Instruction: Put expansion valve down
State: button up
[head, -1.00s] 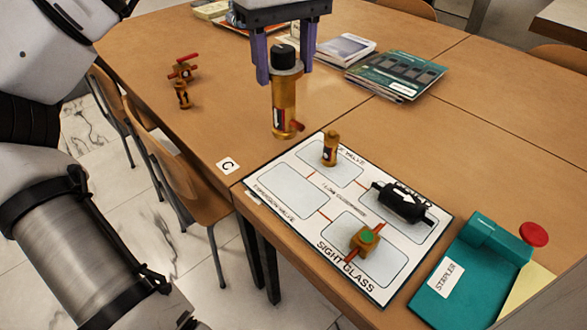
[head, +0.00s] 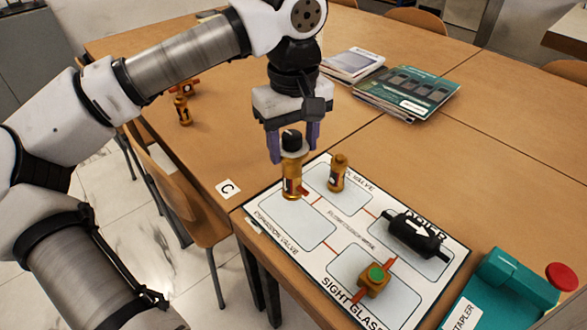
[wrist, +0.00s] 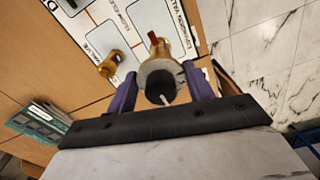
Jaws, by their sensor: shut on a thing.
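My gripper (head: 293,147) is shut on the expansion valve (head: 292,182), a brass cylinder with a dark top and a small red part low on its side. The valve is upright at the expansion valve outline on the white board (head: 252,217). I cannot tell if its base touches the board. In the wrist view the valve (wrist: 161,72) sits between the purple fingers, its dark cap toward the camera. The outline's printed name is on the board's left side.
On the board stand a small brass valve (head: 338,172), a black drier (head: 413,234) and a sight glass (head: 374,279). A teal stapler (head: 505,287) is at the right. Brass parts (head: 183,108) lie at far left, books (head: 408,84) at the back.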

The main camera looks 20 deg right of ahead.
aim_at(293, 169)
jog(key=shift+f, duration=3.1)
jog(key=shift+f+b, duration=0.15)
jog(key=shift+b, duration=0.15)
jog(key=o, duration=1.5)
jog(key=shift+c, duration=0.2)
notch_tip(293, 169, up, 12)
jog(key=shift+r+p, duration=0.25)
jog(key=shift+p, duration=0.1)
